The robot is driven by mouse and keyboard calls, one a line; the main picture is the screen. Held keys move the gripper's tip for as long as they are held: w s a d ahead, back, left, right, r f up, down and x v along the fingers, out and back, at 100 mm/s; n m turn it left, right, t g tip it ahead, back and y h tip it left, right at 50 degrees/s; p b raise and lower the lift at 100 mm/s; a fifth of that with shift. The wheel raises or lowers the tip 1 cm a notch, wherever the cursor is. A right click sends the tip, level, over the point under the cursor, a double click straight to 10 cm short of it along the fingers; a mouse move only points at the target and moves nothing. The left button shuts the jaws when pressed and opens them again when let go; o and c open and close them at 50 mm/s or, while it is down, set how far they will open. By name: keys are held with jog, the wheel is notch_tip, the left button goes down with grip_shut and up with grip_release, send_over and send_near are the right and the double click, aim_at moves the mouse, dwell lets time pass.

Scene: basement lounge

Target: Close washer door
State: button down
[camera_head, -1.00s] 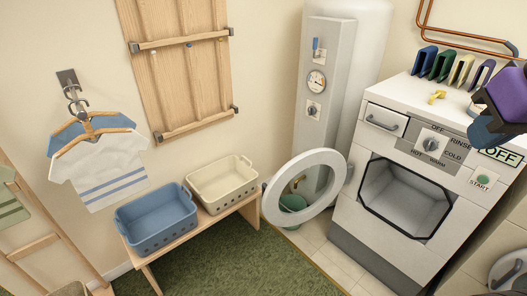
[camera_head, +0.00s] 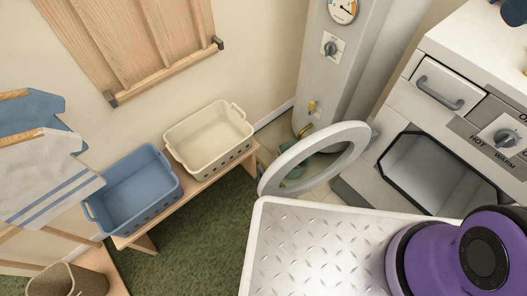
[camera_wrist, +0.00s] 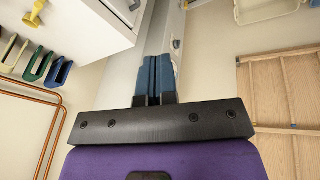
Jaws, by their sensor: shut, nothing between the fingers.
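The washer (camera_head: 398,100) stands at the right in the head view, with its dark-edged opening (camera_head: 435,172) uncovered. Its round white-rimmed door (camera_head: 347,129) stands open, swung out to the left of the opening. Through the door's centre I see the floor and a green item. In the wrist view my gripper (camera_wrist: 157,60) has its blue fingers shut together and empty. The washer's white corner (camera_wrist: 98,38) is at the upper left there, apart from the fingers. The gripper's fingers are not visible in the head view, and the door is not visible in the wrist view.
A bench (camera_head: 212,180) on the left holds a blue basket (camera_head: 140,205) and a cream basket (camera_head: 208,150). A grey boiler column (camera_head: 345,70) stands behind the door. Green carpet (camera_head: 205,235) lies in front of the bench. Copper pipes (camera_wrist: 55,135) run along the wall.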

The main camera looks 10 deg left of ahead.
jog(key=w+a+f+n+g, duration=0.4)
jog(key=w+a+f+n, duration=1.2)
jog(key=a+f+n, duration=0.15)
jog(key=s+a+f+n+g, duration=0.2)
jog(key=a+f+n, duration=0.6)
jog(key=f, duration=0.6)
jog(key=s+a+f+n+g, duration=0.1)
jog(key=s+a+f+n, duration=0.3)
jog(key=a+f, duration=0.8)
jog(key=s+d+f+n, duration=0.1)
jog(key=s+f, duration=0.4)
jog(key=f, duration=0.7)
jog(key=shift+d+y, duration=0.3)
jog(key=shift+d, duration=0.35)
jog(key=shift+s, duration=0.1)
